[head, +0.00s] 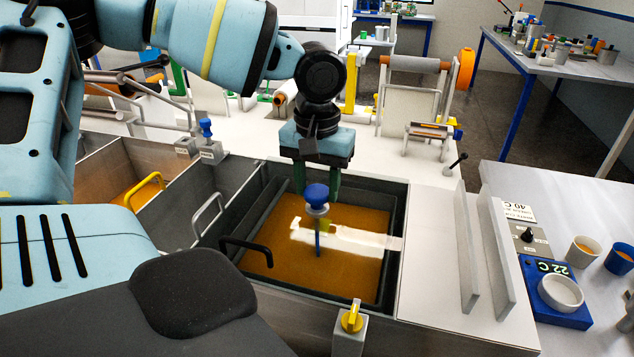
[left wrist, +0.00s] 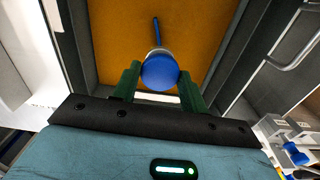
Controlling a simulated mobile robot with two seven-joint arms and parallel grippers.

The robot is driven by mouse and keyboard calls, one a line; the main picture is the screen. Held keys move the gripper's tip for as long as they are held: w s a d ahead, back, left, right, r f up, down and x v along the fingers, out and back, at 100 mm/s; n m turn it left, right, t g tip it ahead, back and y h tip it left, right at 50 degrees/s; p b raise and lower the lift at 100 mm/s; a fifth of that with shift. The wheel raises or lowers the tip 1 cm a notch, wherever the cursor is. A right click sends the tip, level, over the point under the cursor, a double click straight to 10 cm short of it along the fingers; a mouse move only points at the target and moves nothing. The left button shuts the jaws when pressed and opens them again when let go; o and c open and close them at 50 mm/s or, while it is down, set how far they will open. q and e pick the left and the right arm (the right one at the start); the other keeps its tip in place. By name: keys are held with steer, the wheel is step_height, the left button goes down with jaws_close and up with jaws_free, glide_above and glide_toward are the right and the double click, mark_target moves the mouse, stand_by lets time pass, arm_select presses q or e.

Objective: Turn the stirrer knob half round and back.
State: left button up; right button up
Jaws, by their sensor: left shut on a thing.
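The blue stirrer knob (head: 316,195) stands over the bath (head: 365,300) of amber resin, with a pale collar below it and a thin blue rod reaching down. My left gripper (head: 317,186) comes down from above, its two green fingers on either side of the knob. In the left wrist view, the round top of the knob (left wrist: 160,72) sits between the fingers of the left gripper (left wrist: 160,80), which is shut on it. A bright reflection lies on the resin, so the rod's lower end is hard to make out. My right gripper is not in view.
A yellow knob (head: 352,318) stands at the bath's front edge. A black handle (head: 246,250) rises left of the resin, with a grey handle (head: 207,215) and a yellow handle (head: 145,190) farther left.

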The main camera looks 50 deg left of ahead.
mark_target(317, 191)
arm_select(q)
steer(key=n, duration=1.2)
steer(key=shift+n, duration=0.4)
steer(key=shift+r, duration=0.1)
steer(key=o, duration=1)
steer(key=shift+c, duration=0.2)
steer(key=shift+r, duration=3.85)
